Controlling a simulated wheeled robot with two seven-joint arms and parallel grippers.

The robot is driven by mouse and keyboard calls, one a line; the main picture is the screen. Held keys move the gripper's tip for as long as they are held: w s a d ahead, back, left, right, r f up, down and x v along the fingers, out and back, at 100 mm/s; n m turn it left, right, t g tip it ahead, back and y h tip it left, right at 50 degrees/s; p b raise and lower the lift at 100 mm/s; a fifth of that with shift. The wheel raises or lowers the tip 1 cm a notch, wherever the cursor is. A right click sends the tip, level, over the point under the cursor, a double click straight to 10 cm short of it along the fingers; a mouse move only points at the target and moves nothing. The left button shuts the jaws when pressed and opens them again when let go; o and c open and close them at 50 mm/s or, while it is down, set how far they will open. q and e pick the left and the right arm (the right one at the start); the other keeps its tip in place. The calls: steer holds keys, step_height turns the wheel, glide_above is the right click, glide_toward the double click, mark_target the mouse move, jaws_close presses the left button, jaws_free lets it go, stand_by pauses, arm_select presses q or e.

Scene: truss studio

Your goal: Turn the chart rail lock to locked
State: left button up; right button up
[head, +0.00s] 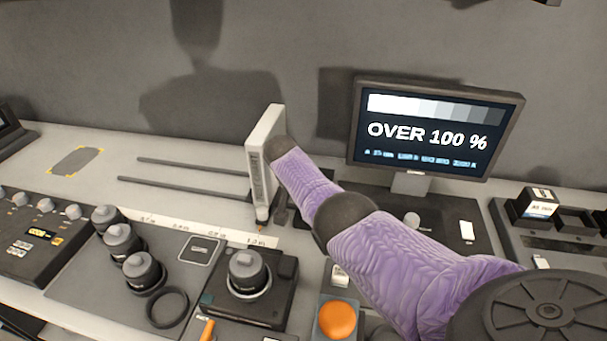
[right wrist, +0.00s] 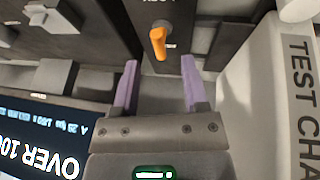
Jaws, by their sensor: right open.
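In the right wrist view an orange lever (right wrist: 158,42), which looks like the chart rail lock, stands on a dark block (right wrist: 180,15). Part of a label shows at the picture's top edge, cut off and not readable. My right gripper (right wrist: 158,76) is open and empty. The lever lies just beyond the fingertips, between them in the picture, and seems apart from both. The white test chart (right wrist: 270,100) stands at the right there; in the head view the chart (head: 265,140) is seen edge-on, with my right arm reaching to it. The right gripper is hidden in the head view. My left gripper is out of view.
Two dark rails (head: 185,186) run left of the chart. Lenses (head: 120,240), a camera (head: 248,275), an orange button (head: 338,318) and a control panel (head: 40,228) crowd the front.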

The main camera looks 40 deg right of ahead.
arm_select(q)
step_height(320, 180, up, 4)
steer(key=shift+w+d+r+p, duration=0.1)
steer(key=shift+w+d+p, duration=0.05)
steer(key=shift+p, duration=1.1)
arm_select(e)
steer(key=v, duration=0.5)
steer(key=shift+a+r, duration=0.2)
steer(key=shift+r, duration=0.1)
